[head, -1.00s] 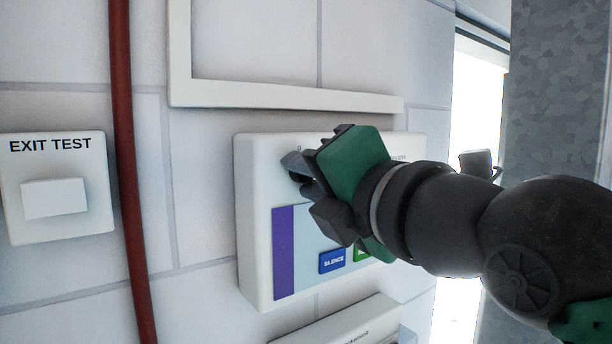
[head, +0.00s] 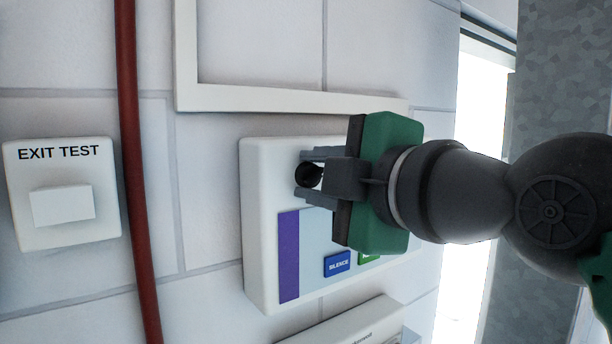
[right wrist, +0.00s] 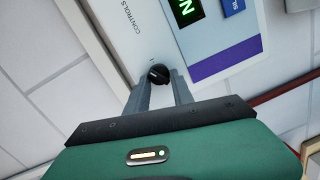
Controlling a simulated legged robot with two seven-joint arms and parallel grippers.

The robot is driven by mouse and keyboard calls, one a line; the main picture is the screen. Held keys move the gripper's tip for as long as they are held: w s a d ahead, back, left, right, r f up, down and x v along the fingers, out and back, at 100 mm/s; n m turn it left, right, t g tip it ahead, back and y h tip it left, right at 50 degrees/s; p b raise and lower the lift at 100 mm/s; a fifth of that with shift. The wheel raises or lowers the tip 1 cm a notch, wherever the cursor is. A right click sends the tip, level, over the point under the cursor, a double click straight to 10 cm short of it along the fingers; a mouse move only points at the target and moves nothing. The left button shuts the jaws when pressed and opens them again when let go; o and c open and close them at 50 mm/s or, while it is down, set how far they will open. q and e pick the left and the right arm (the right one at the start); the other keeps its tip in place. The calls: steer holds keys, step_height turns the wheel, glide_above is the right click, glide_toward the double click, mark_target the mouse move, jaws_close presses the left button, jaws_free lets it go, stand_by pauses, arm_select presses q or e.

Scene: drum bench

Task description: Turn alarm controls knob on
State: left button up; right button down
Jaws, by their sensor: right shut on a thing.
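The alarm controls box (head: 262,165) is a white panel on the wall, with a purple strip and a blue SILENCE button (head: 337,264). Its black round knob (head: 308,175) is near the top, and also shows in the right wrist view (right wrist: 158,74). My right gripper (head: 312,176) has its two grey fingers on either side of the knob and is shut on it. In the right wrist view the fingers (right wrist: 160,90) reach the knob from both sides, beside the word CONTROLS. A green button is partly hidden by my gripper. My left gripper is not in view.
An EXIT TEST switch (head: 62,205) is on the wall at the left. A red pipe (head: 132,180) runs down between it and the box. A white frame (head: 250,98) is above, another white box (head: 355,328) below. A grey column (head: 565,80) stands at the right.

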steer(key=m, duration=0.3)
steer(key=m+g, duration=0.1)
steer(key=m, duration=0.1)
steer(key=shift+w+d+f, duration=0.2)
steer(key=shift+f, duration=0.05)
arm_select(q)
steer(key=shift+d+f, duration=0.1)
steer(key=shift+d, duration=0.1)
arm_select(e)
steer(key=shift+d+f+m+y, duration=0.15)
steer(key=shift+m+y, duration=0.25)
steer(key=shift+m, duration=0.8)
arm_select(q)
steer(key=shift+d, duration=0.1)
arm_select(e)
steer(key=c, duration=1.5)
jaws_free()
steer(key=o, duration=0.4)
steer(key=shift+d, duration=0.1)
steer(key=shift+r, duration=0.2)
